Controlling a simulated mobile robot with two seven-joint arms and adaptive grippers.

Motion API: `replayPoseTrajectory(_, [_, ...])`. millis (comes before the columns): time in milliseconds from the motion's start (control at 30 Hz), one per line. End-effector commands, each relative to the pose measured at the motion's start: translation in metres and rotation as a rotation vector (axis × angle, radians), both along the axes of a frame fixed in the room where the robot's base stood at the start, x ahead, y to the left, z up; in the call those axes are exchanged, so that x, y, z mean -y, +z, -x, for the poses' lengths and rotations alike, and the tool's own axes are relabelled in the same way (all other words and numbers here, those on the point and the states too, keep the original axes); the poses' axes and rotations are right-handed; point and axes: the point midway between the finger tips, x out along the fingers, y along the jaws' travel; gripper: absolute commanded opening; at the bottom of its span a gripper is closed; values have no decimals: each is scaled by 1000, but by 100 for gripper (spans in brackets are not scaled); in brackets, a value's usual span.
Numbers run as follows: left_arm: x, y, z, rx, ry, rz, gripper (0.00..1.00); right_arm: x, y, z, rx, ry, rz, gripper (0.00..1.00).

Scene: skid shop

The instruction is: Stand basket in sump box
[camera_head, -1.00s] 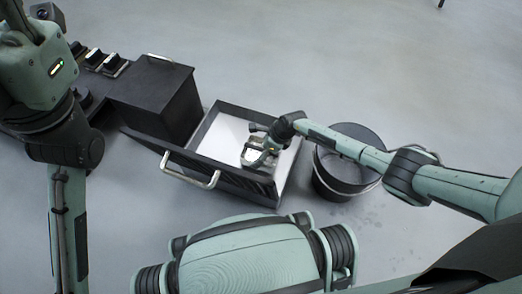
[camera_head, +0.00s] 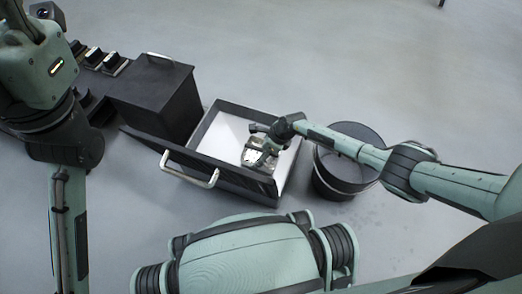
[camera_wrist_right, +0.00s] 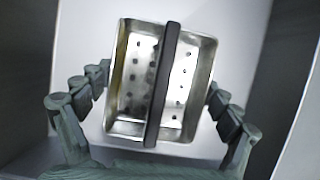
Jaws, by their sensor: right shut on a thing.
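The basket (camera_wrist_right: 137,85) is a small perforated metal pan with a dark bar across its middle. In the head view the basket (camera_head: 257,151) shows as a shiny piece under my right gripper (camera_head: 263,157), partly covered by it. My right gripper is shut on the basket, with its fingers on two opposite sides in the wrist view. The sump box (camera_head: 216,133) is an open dark box with a pale inside. The basket is over or inside its right half; I cannot tell whether it touches the floor. My left gripper is not in view.
A dark bucket (camera_head: 327,183) stands just right of the sump box, below my right forearm. A black closed housing (camera_head: 155,98) with a handle adjoins on the left. A pale bar handle (camera_head: 190,173) sticks out at the front. Floor behind is clear.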

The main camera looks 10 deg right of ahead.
Motion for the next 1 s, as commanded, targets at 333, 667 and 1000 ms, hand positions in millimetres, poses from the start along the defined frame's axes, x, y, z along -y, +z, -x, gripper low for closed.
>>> replayPoseTrajectory(333, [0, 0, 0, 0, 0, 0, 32, 0, 0, -1, 1, 0, -1, 100])
replayPoseTrajectory(667, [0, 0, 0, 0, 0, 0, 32, 0, 0, 0, -1, 0, 1, 100])
replayPoseTrajectory(1000, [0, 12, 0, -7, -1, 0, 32, 0, 14, 0, 0, 1, 0, 100])
